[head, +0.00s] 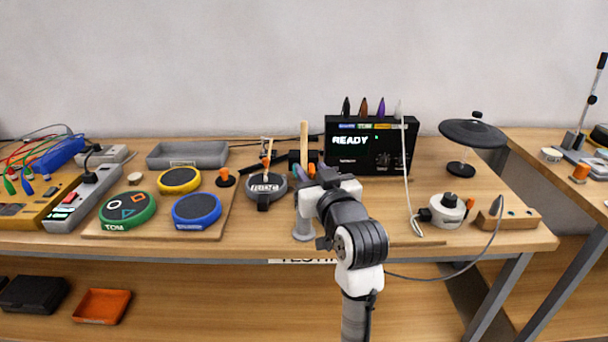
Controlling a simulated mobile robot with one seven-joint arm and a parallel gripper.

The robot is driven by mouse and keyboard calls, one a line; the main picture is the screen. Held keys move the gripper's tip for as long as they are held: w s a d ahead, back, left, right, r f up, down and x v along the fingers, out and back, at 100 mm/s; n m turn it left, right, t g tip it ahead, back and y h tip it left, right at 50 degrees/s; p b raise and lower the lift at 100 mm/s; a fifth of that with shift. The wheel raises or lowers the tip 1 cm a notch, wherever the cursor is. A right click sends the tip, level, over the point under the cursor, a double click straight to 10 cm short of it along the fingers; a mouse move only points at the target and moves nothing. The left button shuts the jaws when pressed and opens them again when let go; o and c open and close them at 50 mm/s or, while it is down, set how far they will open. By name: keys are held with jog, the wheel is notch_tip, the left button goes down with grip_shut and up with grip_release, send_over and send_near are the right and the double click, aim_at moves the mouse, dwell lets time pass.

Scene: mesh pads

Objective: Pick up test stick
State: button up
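A pale wooden stick (304,138), likely the test stick, stands upright near the middle of the bench. Its lower part is hidden behind dark and orange items and my arm. A grey round-based stand (303,226) shows below it, and I cannot tell whether it holds the stick. A shorter thin wooden stick (267,147) rises behind a dark round pad. My gripper (309,183) is in front of the taller stick's lower end, pointing away from the camera. My own wrist partly hides the fingers, so contact and finger opening are unclear.
A black module reading READY (345,158) stands behind right of my gripper. Left are the dark pad (266,187), blue (197,209), yellow (179,180) and green (127,209) pads. Right are a black cymbal-like pad (472,134) and a white knobbed device (448,211). A cable hangs before the bench.

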aim_at(305, 161)
jog(key=shift+p+x, duration=0.85)
jog(key=shift+x, duration=2.15)
grip_shut()
